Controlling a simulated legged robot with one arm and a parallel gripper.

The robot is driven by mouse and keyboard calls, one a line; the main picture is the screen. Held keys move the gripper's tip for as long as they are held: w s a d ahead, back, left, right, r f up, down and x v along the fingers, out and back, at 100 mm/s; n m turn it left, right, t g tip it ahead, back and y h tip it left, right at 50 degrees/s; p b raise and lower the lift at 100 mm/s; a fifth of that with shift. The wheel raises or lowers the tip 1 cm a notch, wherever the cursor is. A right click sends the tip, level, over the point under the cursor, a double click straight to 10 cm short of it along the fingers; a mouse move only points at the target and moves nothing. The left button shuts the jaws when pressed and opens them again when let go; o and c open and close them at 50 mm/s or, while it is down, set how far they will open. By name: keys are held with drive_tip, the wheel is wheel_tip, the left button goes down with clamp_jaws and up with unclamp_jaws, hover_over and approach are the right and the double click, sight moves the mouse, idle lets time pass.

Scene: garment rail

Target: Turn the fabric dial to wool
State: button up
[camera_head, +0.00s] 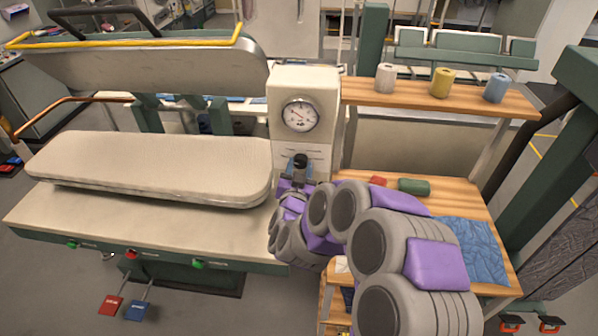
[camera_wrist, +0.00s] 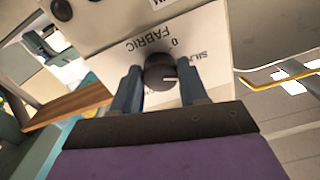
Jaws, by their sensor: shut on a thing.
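The fabric dial (camera_wrist: 160,70) is a round black knob with a white pointer mark, on a pale panel printed FABRIC and, partly cut off, SILK. The lettering is upside down in the wrist view, where the pointer mark points right. My gripper (camera_wrist: 159,82) has a blue-grey finger on each side of the knob and is shut on it. In the head view the dial (camera_head: 300,160) is low on the cream control box (camera_head: 303,88), with my gripper (camera_head: 298,170) at it. I cannot make out a wool label.
A round gauge (camera_head: 300,115) sits above the dial. The padded pressing board (camera_head: 150,165) lies left, under the raised press head (camera_head: 150,60). On the right, a wooden shelf (camera_head: 420,95) holds thread spools, and the bench below it has a green roll (camera_head: 413,187) and blue cloth (camera_head: 470,250).

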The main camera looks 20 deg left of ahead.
drive_tip(key=m+b, duration=0.3)
drive_tip(key=m, duration=0.2)
drive_tip(key=shift+a+f+b, duration=0.1)
drive_tip(key=shift+b, duration=0.2)
drive_tip(key=shift+m+b, duration=0.75)
drive_tip(key=shift+m, duration=0.95)
drive_tip(key=o, duration=1)
drive_tip(key=shift+o, duration=0.2)
